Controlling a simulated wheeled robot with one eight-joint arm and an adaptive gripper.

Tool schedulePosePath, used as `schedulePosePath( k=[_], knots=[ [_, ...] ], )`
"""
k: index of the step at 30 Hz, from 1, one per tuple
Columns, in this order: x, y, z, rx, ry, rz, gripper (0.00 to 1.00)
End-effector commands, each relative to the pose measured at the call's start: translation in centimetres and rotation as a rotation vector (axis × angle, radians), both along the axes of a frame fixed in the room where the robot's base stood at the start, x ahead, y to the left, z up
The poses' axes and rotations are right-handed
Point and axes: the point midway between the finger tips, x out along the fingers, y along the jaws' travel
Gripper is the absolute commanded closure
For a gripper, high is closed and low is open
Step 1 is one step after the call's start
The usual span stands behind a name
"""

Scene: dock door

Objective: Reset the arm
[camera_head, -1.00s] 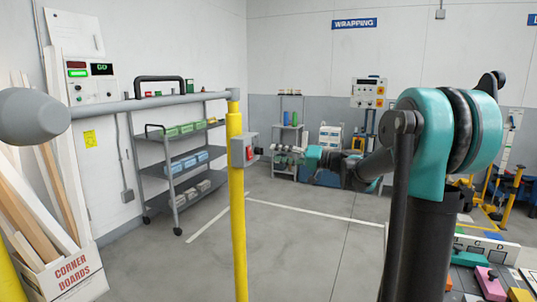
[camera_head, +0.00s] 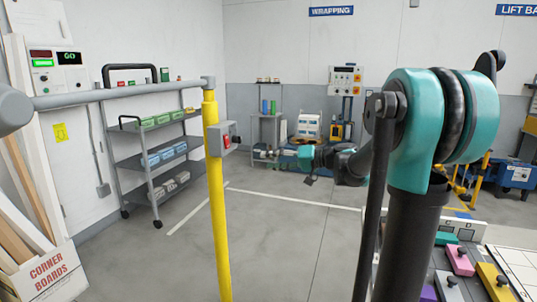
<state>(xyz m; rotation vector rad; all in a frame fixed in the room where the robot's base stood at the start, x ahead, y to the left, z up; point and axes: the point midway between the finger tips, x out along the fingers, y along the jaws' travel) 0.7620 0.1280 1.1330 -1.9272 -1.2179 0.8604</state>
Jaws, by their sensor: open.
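My arm shows at the right in the head view, with its large teal joint (camera_head: 430,115) close to the camera. It reaches away to the left, and my gripper (camera_head: 264,153) is at its far end, small in the picture. The gripper is open, and I see nothing held in it. It appears just right of the grey box with a red button (camera_head: 222,139) on the yellow post, with a gap between them in the picture. The fingertips are too small to see in detail.
A grey rail (camera_head: 120,96) runs left from the yellow post (camera_head: 217,210). A shelf cart (camera_head: 160,160) with bins stands behind. A carton of corner boards (camera_head: 45,272) is at lower left. A table with coloured blocks (camera_head: 460,260) is at lower right. The middle floor (camera_head: 290,240) is clear.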

Motion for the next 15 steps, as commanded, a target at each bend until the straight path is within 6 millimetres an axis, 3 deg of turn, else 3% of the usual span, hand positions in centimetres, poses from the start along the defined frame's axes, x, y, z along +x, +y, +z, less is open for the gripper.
schedulePosePath(
  k=[4, 8, 12, 15],
  knots=[
    [-6.0, -0.2, -8.1, -0.244, 0.118, -0.034, 0.55],
    [-11.4, -2.3, -15.1, -0.472, 0.21, -0.092, 0.55],
    [-17.1, -6.2, -21.7, -0.715, 0.278, -0.179, 0.55],
    [-20.8, -9.5, -25.4, -0.876, 0.307, -0.252, 0.55]
  ],
)
